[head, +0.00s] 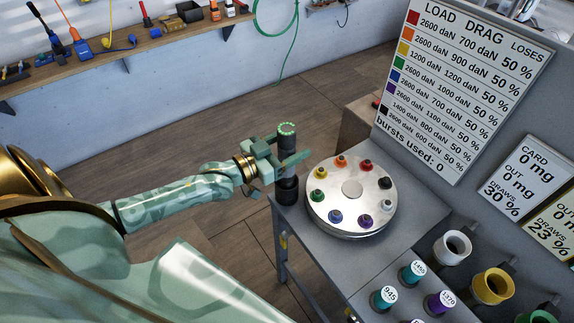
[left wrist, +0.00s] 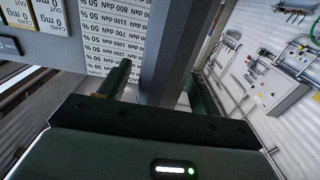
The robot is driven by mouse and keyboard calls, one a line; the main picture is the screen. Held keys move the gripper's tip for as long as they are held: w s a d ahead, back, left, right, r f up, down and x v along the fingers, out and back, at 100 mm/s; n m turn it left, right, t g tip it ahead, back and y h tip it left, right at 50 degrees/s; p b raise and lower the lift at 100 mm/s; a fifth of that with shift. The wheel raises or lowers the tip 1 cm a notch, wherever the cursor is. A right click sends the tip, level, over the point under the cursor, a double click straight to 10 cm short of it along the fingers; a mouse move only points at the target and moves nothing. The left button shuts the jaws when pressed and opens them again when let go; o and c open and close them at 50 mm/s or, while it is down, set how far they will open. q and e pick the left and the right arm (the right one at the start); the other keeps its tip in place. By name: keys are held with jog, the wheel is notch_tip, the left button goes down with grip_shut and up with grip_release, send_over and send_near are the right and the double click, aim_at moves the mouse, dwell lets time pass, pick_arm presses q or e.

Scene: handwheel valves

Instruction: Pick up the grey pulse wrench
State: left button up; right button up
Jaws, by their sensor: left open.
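The grey pulse wrench (head: 288,143) is a dark grey upright cylinder with a ring of green lights on top. It stands at the left edge of the grey bench, its darker lower end (head: 286,191) near the bench corner. My left gripper (head: 283,168) is open, its fingers around the wrench's middle. In the left wrist view the wrench's grey shaft (left wrist: 172,55) passes between the two green fingers (left wrist: 160,85). I cannot tell whether either finger touches it. My right gripper is not in view.
A round metal turntable (head: 351,188) with several coloured knobs sits close to the right of the wrench. Numbered coloured sockets (head: 411,272) and ring holders (head: 452,248) are farther right. A load chart (head: 462,80) stands behind. A tool shelf (head: 150,45) runs along the back wall.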

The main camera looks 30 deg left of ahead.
pick_arm(q)
jog(key=shift+w+d, duration=0.25)
jog(key=shift+w, duration=0.3)
jog(key=shift+s, duration=0.1)
jog(key=shift+c, duration=0.2)
